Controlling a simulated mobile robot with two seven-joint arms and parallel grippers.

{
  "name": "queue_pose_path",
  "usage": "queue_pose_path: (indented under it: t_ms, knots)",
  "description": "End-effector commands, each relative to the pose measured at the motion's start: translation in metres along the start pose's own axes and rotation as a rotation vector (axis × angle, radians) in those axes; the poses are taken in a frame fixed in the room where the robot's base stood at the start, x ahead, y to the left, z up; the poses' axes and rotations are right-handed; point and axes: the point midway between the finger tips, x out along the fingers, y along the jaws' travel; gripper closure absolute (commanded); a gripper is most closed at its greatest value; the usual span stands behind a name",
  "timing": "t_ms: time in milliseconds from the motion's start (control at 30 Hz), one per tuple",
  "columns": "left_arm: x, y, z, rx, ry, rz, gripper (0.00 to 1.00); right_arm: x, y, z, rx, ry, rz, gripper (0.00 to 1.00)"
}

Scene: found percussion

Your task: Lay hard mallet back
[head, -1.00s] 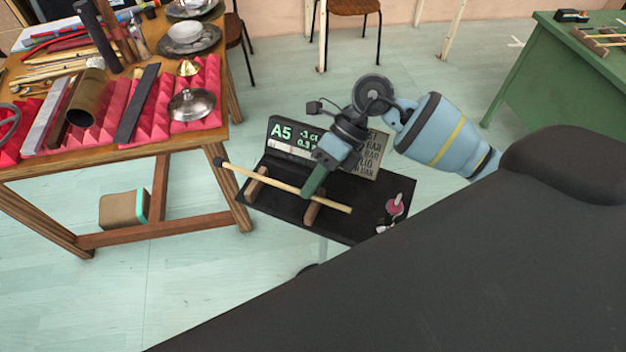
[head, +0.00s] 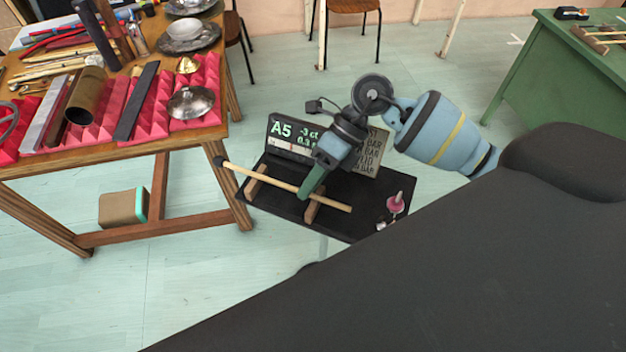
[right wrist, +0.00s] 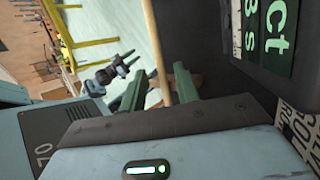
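The hard mallet (head: 285,184), a pale wooden stick with a dark head at its left end, lies across two wooden rests (head: 312,211) on a black stand (head: 350,215). My right gripper (head: 311,184) is over the middle of the stick. In the right wrist view the stick (right wrist: 158,45) passes between the two green fingers (right wrist: 158,92), with a gap showing on both sides, so the gripper is open around it. My left gripper (right wrist: 128,64) is out of the head view; it shows small and dark in the right wrist view, its two fingers apart.
A display reading A5 (head: 285,132) and a lettered card (head: 366,163) stand behind the mallet. A pink-topped object (head: 395,202) is at the stand's right. A wooden table (head: 120,160) with pink foam and metal pieces is at left, a green table (head: 540,65) at far right.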

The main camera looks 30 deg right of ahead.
Motion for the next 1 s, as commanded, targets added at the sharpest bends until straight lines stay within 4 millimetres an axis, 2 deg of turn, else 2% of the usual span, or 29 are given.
queue_pose_path:
  t_ms: [167, 267, 500, 700, 1000]
  knots:
    - [0.0, 0.0, -0.001, 0.001, 0.003, 0.0, 0.64, 0.001, -0.003, -0.002, 0.006, 0.005, -0.004, 0.66]
    - [0.0, 0.0, -0.001, 0.0, 0.003, 0.0, 0.64, -0.007, -0.004, -0.002, 0.006, 0.005, -0.007, 0.66]
    - [0.003, -0.001, 0.004, 0.001, -0.004, 0.001, 0.64, -0.045, -0.003, -0.001, 0.005, 0.002, -0.007, 0.66]
    - [0.005, 0.0, 0.005, 0.001, -0.007, 0.001, 0.64, -0.069, -0.001, 0.0, 0.002, 0.001, -0.004, 0.66]
    - [0.007, -0.001, 0.003, 0.002, -0.002, 0.001, 0.64, -0.078, 0.001, 0.0, 0.0, 0.001, -0.002, 0.66]
